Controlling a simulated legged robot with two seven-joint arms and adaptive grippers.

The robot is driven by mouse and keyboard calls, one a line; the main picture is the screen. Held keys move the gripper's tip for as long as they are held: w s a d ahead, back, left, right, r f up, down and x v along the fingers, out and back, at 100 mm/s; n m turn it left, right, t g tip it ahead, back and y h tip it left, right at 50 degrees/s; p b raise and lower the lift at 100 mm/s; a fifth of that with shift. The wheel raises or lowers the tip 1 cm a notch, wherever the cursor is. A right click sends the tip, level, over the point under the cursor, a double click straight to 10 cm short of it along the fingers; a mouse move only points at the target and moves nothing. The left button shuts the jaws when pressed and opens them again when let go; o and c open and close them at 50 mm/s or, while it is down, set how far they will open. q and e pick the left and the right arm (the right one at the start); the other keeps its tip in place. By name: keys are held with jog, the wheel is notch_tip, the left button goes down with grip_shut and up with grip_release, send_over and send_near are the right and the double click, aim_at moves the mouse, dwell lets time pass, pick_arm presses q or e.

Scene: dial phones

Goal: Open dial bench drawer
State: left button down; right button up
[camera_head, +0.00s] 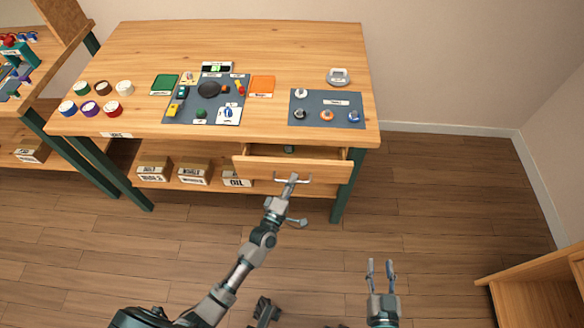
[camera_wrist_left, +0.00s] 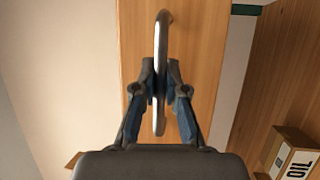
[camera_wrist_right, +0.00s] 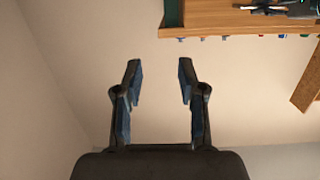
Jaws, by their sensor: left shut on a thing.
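The bench drawer (camera_head: 318,168) sits under the right part of the wooden bench and is pulled partly out, with a gap showing behind its front. A silver bar handle (camera_head: 304,181) is on the drawer front. My left gripper (camera_head: 292,180) is at the handle. In the left wrist view its fingers (camera_wrist_left: 161,92) are closed around the handle bar (camera_wrist_left: 161,60), with the wooden drawer front (camera_wrist_left: 195,45) behind. My right gripper (camera_head: 381,268) is open and empty, low and to the right, away from the bench. It also shows open in the right wrist view (camera_wrist_right: 160,80).
The bench top (camera_head: 240,40) holds dark mats with small parts, an orange pad (camera_head: 262,86) and several round containers at the left. Labelled boxes, including an OIL box (camera_head: 236,178), stand on the lower shelf. Another wooden unit (camera_head: 535,300) is at lower right. The floor between is clear.

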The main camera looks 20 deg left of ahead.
pick_arm(q)
jog(key=s+d+p, duration=0.2)
jog(key=s, duration=0.7)
jog(key=s+d+p, duration=0.2)
jog(key=s+d, duration=0.1)
jog(key=s, duration=0.6)
jog(key=shift+f, duration=0.25)
pick_arm(e)
jog(key=s+d+f+g+h, duration=0.3)
jog(key=s+d+f+g, duration=0.2)
jog(key=s+f+g, duration=0.4)
jog(key=shift+s+g, duration=0.6)
jog(key=shift+s, duration=0.9)
jog(key=shift+f, duration=0.1)
pick_arm(q)
jog(key=c, duration=1.5)
grip_release()
jog(key=shift+a, duration=0.1)
pick_arm(e)
jog(key=shift+a, duration=0.1)
pick_arm(q)
jog(key=v, duration=1.2)
